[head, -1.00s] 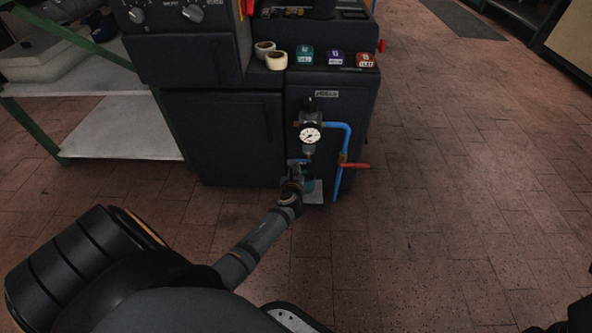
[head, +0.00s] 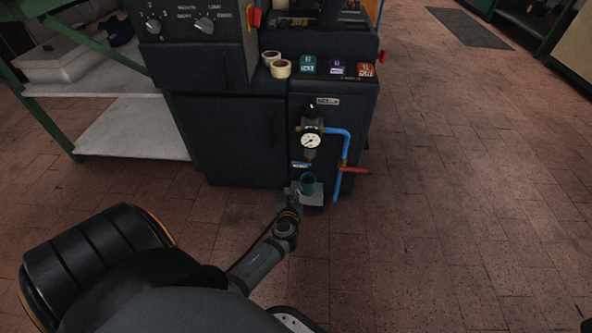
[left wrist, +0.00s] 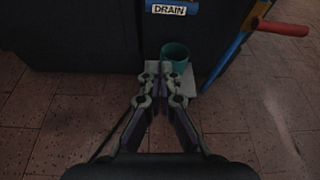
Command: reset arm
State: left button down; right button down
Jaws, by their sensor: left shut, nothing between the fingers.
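My left gripper (left wrist: 160,82) is shut and empty, its fingertips together in the left wrist view. In the head view the left gripper (head: 294,190) is low in front of the dark heel press (head: 240,140). A teal cup (left wrist: 176,57) stands on a small light plate at the press's foot, just beyond and slightly right of the fingertips; it also shows in the head view (head: 308,184). I cannot tell whether the fingers touch the cup or plate. My right gripper is not in view.
A pressure gauge (head: 310,141), a blue pipe (head: 346,150) and a red lever (head: 355,170) stick out on the press front above the cup. A blue DRAIN label (left wrist: 171,9) is above it. A green-framed shelf (head: 130,130) stands left. The floor at right is clear.

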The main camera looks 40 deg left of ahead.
pick_arm(q)
jog(key=shift+v, duration=0.85)
jog(key=shift+f, duration=0.15)
